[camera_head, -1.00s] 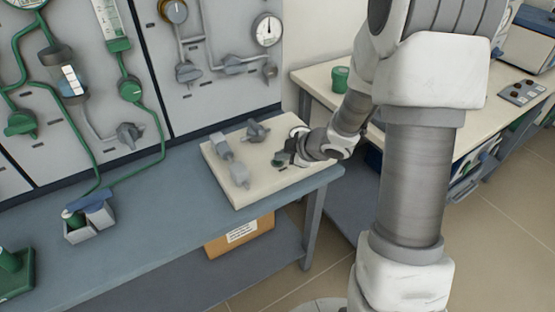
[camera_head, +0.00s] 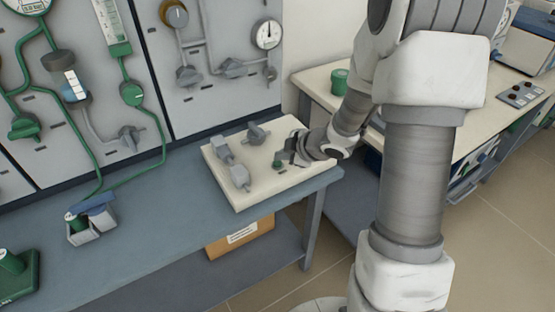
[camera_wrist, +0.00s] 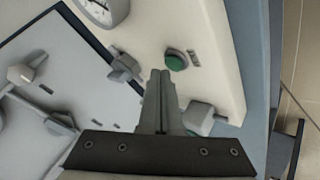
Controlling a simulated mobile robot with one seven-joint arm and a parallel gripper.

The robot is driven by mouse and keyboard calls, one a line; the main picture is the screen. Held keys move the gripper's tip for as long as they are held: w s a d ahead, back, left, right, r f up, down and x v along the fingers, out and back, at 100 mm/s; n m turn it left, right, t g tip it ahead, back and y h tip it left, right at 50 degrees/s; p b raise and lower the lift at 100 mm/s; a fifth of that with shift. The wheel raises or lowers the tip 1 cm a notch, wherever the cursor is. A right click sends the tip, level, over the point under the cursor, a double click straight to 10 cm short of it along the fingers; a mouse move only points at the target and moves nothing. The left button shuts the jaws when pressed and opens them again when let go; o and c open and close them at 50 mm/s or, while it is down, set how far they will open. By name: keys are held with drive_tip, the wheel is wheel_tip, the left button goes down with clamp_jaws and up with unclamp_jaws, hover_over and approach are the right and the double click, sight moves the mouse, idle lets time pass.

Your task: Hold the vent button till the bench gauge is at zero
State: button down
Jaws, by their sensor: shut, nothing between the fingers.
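A cream control box (camera_head: 262,190) sits on the blue bench. A green button (camera_head: 277,164) in a dark ring is on its top; it also shows in the wrist view (camera_wrist: 174,62). My gripper (camera_head: 290,156) is over the box beside the button. In the wrist view its fingertips (camera_wrist: 160,74) are together and empty, just below and left of the button in the picture. The button is uncovered there, and I see no contact. A white round gauge (camera_wrist: 102,8) is cut off by the top edge of the wrist view, so I cannot read it. My arm hides that part of the box in the head view.
Grey knobs stand on the box, one (camera_wrist: 125,66) left of my fingers and one (camera_wrist: 201,117) to their right in the wrist view. The wall panel behind carries valves, tubing and a dial gauge (camera_head: 267,34). A cream table (camera_head: 317,78) stands at the right.

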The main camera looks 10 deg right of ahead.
sight(281, 165)
drive_tip(key=shift+r, duration=0.3)
wheel_tip(281, 165, up, 5)
drive_tip(key=p, duration=0.5)
idle(0.8)
